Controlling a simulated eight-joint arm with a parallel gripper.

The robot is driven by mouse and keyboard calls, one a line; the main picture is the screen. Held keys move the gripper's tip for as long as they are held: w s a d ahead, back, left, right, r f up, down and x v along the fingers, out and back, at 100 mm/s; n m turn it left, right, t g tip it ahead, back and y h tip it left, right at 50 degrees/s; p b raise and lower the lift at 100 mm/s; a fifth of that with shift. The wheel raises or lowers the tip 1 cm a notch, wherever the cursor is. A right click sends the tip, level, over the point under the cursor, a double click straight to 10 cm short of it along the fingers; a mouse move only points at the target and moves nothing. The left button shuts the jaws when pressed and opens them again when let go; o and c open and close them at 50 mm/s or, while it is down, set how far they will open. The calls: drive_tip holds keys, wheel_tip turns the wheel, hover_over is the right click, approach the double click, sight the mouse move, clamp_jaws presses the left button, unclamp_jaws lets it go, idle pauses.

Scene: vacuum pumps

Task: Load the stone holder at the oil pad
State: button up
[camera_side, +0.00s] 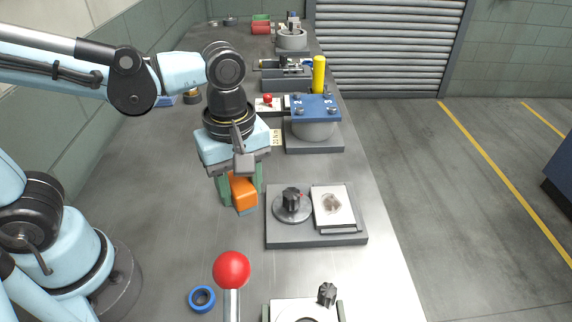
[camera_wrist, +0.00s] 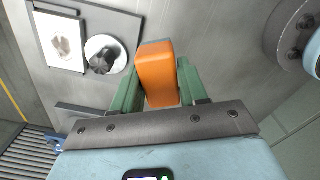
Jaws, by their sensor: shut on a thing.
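My gripper (camera_side: 240,190) is shut on an orange block (camera_side: 243,193), which looks like the stone holder. In the wrist view the orange block (camera_wrist: 157,72) sits between the green fingers of my gripper (camera_wrist: 158,90). It is held just left of a grey plate (camera_side: 316,238). The plate carries a round disc with a black knob (camera_side: 291,199) and a white square pad with a brownish stain (camera_side: 333,205), which looks like the oil pad. The pad (camera_wrist: 60,40) and the knob (camera_wrist: 103,58) also show in the wrist view. Nothing lies on the pad.
Behind the plate stands a blue-topped pump (camera_side: 315,108) with a yellow cylinder (camera_side: 319,74) beyond it. A red ball on a rod (camera_side: 231,270) and a blue ring (camera_side: 201,298) are at the front. Another knobbed fixture (camera_side: 327,294) stands front right. Bench left of the plate is clear.

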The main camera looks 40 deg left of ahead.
drive_tip(key=w+a+f+n, duration=0.2)
drive_tip(key=w+a+n, duration=0.2)
drive_tip(key=w+a, duration=0.45)
drive_tip(key=shift+s+a+f, duration=0.25)
drive_tip(key=shift+a+f, duration=0.05)
drive_tip(key=shift+f, duration=0.65)
drive_tip(key=shift+s+a+f, duration=0.2)
drive_tip(key=shift+a+f, duration=0.1)
drive_tip(key=shift+f, duration=0.65)
drive_tip(key=shift+s+a+f, duration=0.25)
drive_tip(key=shift+a+f, duration=0.05)
drive_tip(key=shift+f, duration=0.65)
drive_tip(key=shift+f, duration=0.6)
wheel_tip(320, 180, up, 7)
idle(0.6)
drive_tip(key=shift+r, duration=0.1)
idle(0.4)
wheel_tip(320, 180, up, 8)
drive_tip(key=m, duration=1.8)
drive_tip(key=shift+w+a+r, duration=0.2)
drive_tip(key=shift+w+a, duration=0.1)
drive_tip(key=shift+a, duration=0.05)
